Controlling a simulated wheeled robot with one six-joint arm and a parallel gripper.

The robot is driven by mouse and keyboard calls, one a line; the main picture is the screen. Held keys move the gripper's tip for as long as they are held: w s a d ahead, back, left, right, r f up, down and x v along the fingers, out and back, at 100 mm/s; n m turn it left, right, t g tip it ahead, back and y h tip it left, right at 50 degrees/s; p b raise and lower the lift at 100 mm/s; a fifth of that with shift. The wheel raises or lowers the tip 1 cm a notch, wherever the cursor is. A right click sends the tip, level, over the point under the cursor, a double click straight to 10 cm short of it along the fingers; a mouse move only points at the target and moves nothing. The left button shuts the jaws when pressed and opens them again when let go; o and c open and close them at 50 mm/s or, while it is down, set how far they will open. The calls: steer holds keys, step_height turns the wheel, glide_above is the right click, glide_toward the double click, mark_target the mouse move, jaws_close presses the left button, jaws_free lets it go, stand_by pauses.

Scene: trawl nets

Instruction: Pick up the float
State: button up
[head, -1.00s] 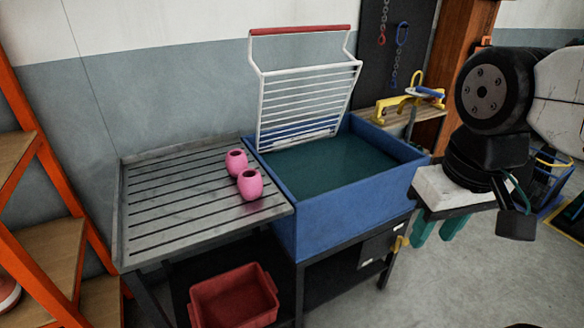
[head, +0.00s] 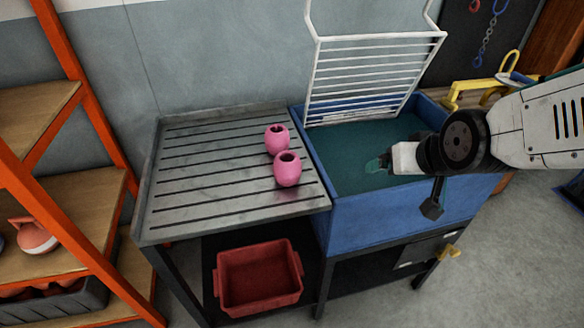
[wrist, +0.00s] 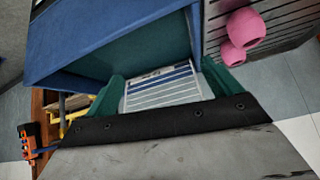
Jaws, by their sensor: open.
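Two pink rounded floats with dark holes in their tops stand close together on the slatted metal drainboard. The farther pink float (head: 277,139) is behind and slightly left of the nearer pink float (head: 288,170). In the wrist view two pink shapes (wrist: 245,28) show at the upper right, outside the jaws. My gripper (head: 378,163), with green fingertips, is over the blue tank, to the right of both floats and apart from them. In the wrist view its fingers (wrist: 165,88) are spread with nothing held between them.
The drainboard (head: 185,200) adjoins the blue tank (head: 370,220) of dark green water. A white wire rack (head: 375,70) stands upright at its back. A red bin (head: 258,280) sits below. An orange shelf frame (head: 85,100) at left holds an orange-and-white round object (head: 36,237).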

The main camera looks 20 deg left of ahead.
steer(key=w+a+f+n+t+y, duration=0.15)
steer(key=a+f, duration=0.25)
steer(key=a, duration=0.6)
steer(key=n+t+y, duration=0.2)
steer(key=y, duration=0.1)
glide_toward(288, 170)
steer(key=shift+m, duration=0.25)
steer(key=w+f, duration=0.1)
steer(key=w+a+f, duration=0.2)
steer(key=w, duration=0.1)
steer(key=shift+w+a+f, duration=0.1)
steer(key=shift+f, duration=0.15)
steer(key=shift+y, duration=0.25)
steer(key=x, duration=0.7)
steer(key=shift+w+a+f, duration=0.1)
steer(key=shift+w+f, duration=0.15)
steer(key=c, duration=1.1)
